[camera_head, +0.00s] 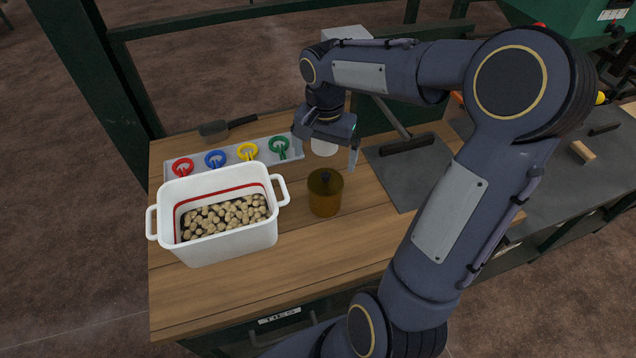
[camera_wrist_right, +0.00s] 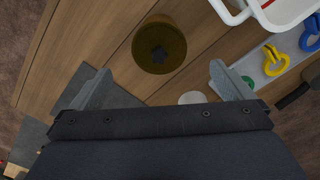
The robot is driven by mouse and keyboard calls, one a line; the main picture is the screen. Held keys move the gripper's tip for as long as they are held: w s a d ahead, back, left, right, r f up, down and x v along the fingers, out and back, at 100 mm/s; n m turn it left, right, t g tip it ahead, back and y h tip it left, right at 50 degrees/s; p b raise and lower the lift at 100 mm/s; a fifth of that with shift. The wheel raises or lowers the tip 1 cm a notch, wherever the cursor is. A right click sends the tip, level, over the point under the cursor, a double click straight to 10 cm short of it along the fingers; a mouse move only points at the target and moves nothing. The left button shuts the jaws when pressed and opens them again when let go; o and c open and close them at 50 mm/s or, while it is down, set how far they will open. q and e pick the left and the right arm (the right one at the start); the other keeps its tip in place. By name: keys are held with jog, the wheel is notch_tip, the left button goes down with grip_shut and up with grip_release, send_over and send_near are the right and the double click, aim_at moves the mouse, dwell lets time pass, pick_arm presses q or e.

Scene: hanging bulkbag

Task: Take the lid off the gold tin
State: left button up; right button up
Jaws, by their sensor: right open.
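The gold tin (camera_head: 325,199) stands upright on the wooden bench, right of the white tub. Its lid (camera_head: 317,182), with a dark knob on top, is on it. In the wrist view the tin (camera_wrist_right: 151,61) is seen from above, beyond the gap between the fingers. My right gripper (camera_head: 326,153) is open and empty, above and behind the tin and apart from it. Its two spread fingers (camera_wrist_right: 160,72) show in the wrist view. My left gripper is not in view.
The white tub (camera_head: 235,243) of pale lumps stands left of the tin. A grey rack (camera_head: 228,157) with coloured rings lies behind it. A white round thing (camera_head: 323,148) is below my gripper. A dark mat (camera_head: 400,190) lies right. Bench in front of the tin is clear.

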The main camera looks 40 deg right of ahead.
aim_at(326, 174)
jog(key=f, duration=0.7)
jog(key=shift+w+d+f+p, duration=0.1)
jog(key=shift+d+f+p, duration=0.1)
jog(key=shift+d+p, duration=0.15)
jog(key=c, duration=0.9)
